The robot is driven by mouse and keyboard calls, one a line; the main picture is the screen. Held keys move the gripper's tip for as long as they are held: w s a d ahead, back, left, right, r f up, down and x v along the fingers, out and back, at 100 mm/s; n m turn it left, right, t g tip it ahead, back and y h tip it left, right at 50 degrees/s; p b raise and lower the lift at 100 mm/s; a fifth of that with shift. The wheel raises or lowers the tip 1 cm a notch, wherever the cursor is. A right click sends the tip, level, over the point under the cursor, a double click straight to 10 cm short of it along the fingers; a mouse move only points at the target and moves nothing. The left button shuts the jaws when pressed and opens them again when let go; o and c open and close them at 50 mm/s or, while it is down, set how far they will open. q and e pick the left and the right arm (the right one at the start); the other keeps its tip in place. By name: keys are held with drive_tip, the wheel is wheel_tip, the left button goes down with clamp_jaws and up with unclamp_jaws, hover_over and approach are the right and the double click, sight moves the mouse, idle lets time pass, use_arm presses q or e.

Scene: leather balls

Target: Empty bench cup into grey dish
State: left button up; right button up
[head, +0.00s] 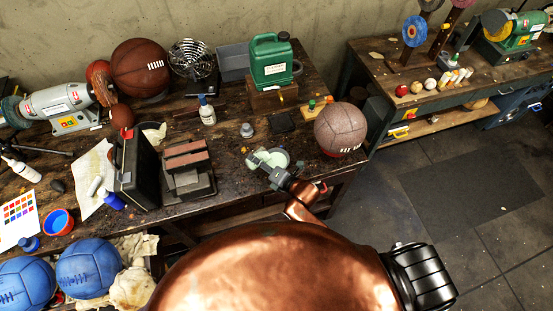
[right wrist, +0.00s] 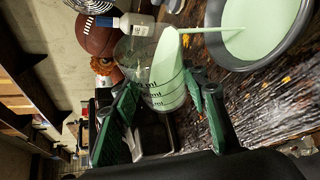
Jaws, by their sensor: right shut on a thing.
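My right gripper (right wrist: 165,110) is shut on a clear measuring cup (right wrist: 135,50), which sits between its green fingers and is tipped. The cup holds pale green liquid (right wrist: 165,88), and a thin stream runs from its lip into the grey dish (right wrist: 246,67). The dish, at the upper right of the right wrist view, has a broad pool of the same liquid in it. In the head view my right gripper (head: 270,171) is over the bench's front edge, beside the pale green contents; cup and dish are small and overlap there. My left gripper is not in view.
A worn leather ball (head: 340,129) stands right of the gripper. A small grey jar (head: 247,130) and a white bottle (head: 207,111) stand behind it. Dark blocks (head: 187,178) and a black case (head: 135,168) are to the left. A green canister (head: 271,62) stands at the back.

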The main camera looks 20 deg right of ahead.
drive_tip(key=shift+d+f+m+y+b, duration=0.25)
drive_tip(key=shift+m+y+b, duration=0.35)
drive_tip(key=shift+b, duration=0.9)
idle(1.0)
drive_tip(key=shift+w+d+r+m+t+b, duration=0.15)
drive_tip(key=shift+d+r+m+b, duration=0.1)
drive_tip(key=shift+d+m, duration=0.15)
drive_tip(key=shift+w+d+r+m+t+b, duration=0.1)
drive_tip(key=shift+d+r+m+t+b, duration=0.05)
drive_tip(key=shift+d+m+b, duration=0.15)
idle(1.4)
drive_tip(key=shift+d+r+m+y+b, duration=0.35)
drive_tip(key=shift+m+y+b, duration=0.1)
drive_tip(key=shift+m+y, duration=0.25)
idle(1.2)
drive_tip(key=shift+f+t+b, duration=0.15)
drive_tip(key=shift+t+b, duration=0.15)
drive_tip(key=shift+b, duration=0.05)
drive_tip(key=shift+r+p, duration=0.2)
drive_tip(key=shift+p, duration=0.1)
drive_tip(key=shift+s+a+f+n+g+h+p, duration=0.1)
drive_tip(key=shift+a+f+n+g+h+p, duration=0.15)
drive_tip(key=shift+a+n+p, duration=0.3)
drive_tip(key=shift+s+a+f+n+g+h+p, duration=0.15)
drive_tip(key=shift+a+n+h+p, duration=0.25)
drive_tip(key=shift+p, duration=0.2)
drive_tip(key=shift+a+f+n, duration=0.15)
drive_tip(key=shift+f+n, duration=0.1)
drive_tip(key=shift+f, duration=0.15)
